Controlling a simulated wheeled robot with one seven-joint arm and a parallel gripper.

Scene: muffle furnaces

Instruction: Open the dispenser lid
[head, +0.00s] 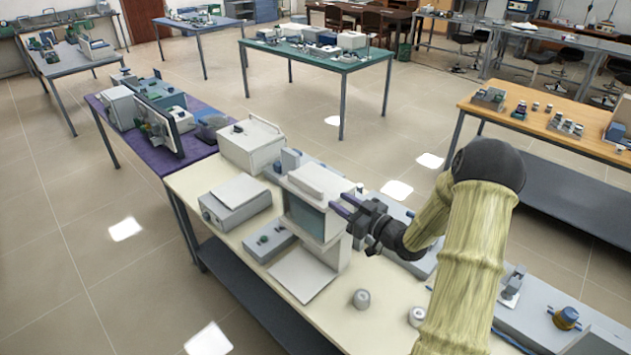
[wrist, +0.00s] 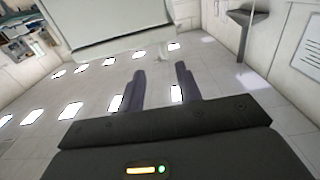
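A white box-like device (head: 322,185) with a grey-green front panel (head: 303,215) stands on the near cream bench. A flat pale plate (head: 302,274) extends low in front of it. I cannot tell for sure that this device is the dispenser, or which part is its lid. My gripper (head: 342,204) is beside the device's upper right side, its fingers pointing left towards it. In the wrist view my gripper (wrist: 159,72) is open, with nothing between its fingers. A pale panel with a white frame (wrist: 105,22) shows beyond and above the fingertips, apparently apart from them.
A grey box unit (head: 235,203) and a white case with a handle (head: 251,145) stand to the left on the cream bench (head: 365,325). Two small round containers (head: 361,299) (head: 417,316) stand at the front. Other equipment tables stand behind, with open floor between them.

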